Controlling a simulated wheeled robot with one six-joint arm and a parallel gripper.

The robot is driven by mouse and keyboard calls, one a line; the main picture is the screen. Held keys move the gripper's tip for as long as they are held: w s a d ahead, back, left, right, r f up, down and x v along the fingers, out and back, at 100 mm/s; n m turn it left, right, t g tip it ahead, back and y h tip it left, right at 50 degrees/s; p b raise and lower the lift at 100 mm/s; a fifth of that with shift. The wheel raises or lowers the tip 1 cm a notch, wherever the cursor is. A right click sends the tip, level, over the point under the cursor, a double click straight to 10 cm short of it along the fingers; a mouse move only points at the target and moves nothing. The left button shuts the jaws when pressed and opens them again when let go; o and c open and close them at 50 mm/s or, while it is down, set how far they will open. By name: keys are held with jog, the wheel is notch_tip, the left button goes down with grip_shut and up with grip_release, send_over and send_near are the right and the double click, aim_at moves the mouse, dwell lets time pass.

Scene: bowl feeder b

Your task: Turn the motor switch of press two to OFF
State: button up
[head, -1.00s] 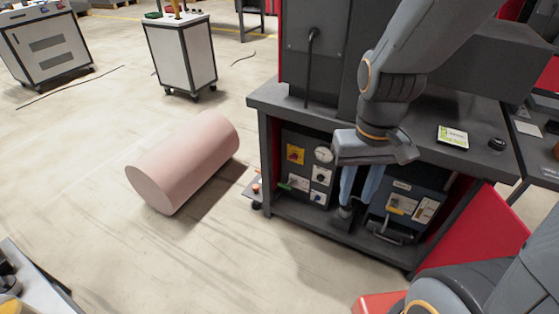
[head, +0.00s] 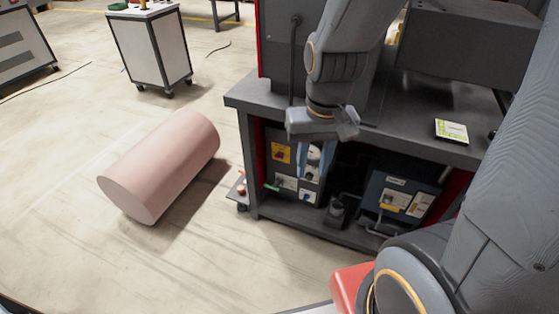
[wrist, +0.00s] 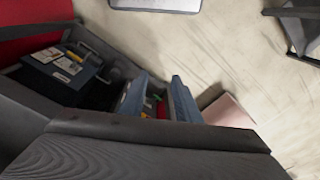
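A control panel (head: 290,168) sits under the grey bench. It carries a yellow switch plate with a red knob (head: 280,154), and white switch plates lower down (head: 287,182). Which one is press two's motor switch I cannot tell; the labels are too small to read. My gripper (head: 314,172) points down in front of the panel's right part and covers some of it. In the wrist view its two blue fingers (wrist: 158,92) stand apart, with part of the panel seen between them and nothing gripped. I cannot tell whether they touch the panel.
The bench top (head: 410,135) overhangs the panel. A blue-grey unit (head: 398,203) with a handle stands right of the panel, also in the wrist view (wrist: 62,68). A pink cylinder (head: 160,165) lies on the floor to the left.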

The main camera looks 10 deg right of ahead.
jog(key=w+a+f+m+t+b, duration=0.2)
jog(key=w+f+m+t+b, duration=0.15)
jog(key=w+f+b, duration=0.4)
jog(key=w+a+f+m+t+h+b, duration=0.15)
jog(key=w+f+m+b, duration=0.25)
jog(key=w+f, duration=0.6)
jog(key=w+a+f+m+t+b, duration=0.2)
jog(key=w+f+m+t+b, duration=0.3)
jog(key=w, duration=0.7)
jog(key=m+h+b, duration=0.3)
jog(key=m+b, duration=0.2)
jog(key=b, duration=0.5)
send_near(279, 157)
jog(key=s+a+r, duration=0.1)
jog(key=a+r, duration=0.2)
jog(key=a, duration=0.2)
notch_tip(279, 157, down, 9)
jog(key=w+d+m+t+h+b, duration=0.1)
jog(key=d+m+t+h+b, duration=0.15)
jog(key=m+h+b, duration=0.6)
jog(key=w+d+n+t+y+b, duration=0.1)
jog(key=w+d+y+b, duration=0.1)
jog(key=w+d+b, duration=0.2)
jog(key=shift+w+n, duration=0.4)
jog(key=shift+w, duration=0.7)
grip_shut()
